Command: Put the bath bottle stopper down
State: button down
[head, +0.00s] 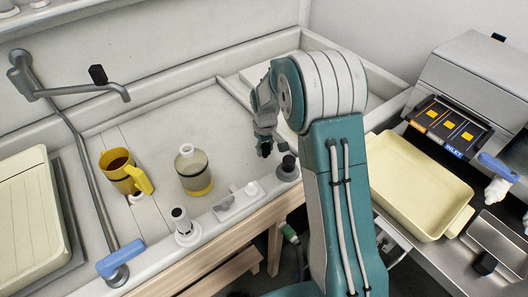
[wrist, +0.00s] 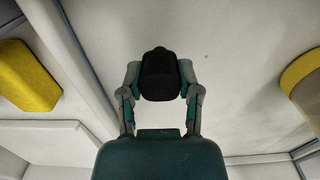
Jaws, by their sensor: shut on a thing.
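My gripper (wrist: 160,80) is shut on a black stopper (wrist: 161,74), which sits between the two fingers in the wrist view. In the head view my gripper (head: 265,137) hangs over the right part of the pale sink, with the dark stopper (head: 264,150) at its tip. I cannot tell whether the stopper touches the sink floor. A clear bottle (head: 193,172) with a white neck and a yellow lower part stands upright to the left of my gripper. No stopper shows in its neck.
A yellow jug (head: 119,172) with dark liquid stands left of the bottle. Along the front rim are a white-and-black fitting (head: 183,224), a small white block (head: 237,204) and a dark knob (head: 287,168). A cream tray (head: 412,190) lies right of my arm. The sink floor behind the bottle is clear.

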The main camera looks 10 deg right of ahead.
notch_tip(320, 180, down, 2)
jog(key=shift+a+f, duration=0.1)
jog(key=shift+a, duration=0.1)
jog(key=shift+c, duration=1.5)
grip_release()
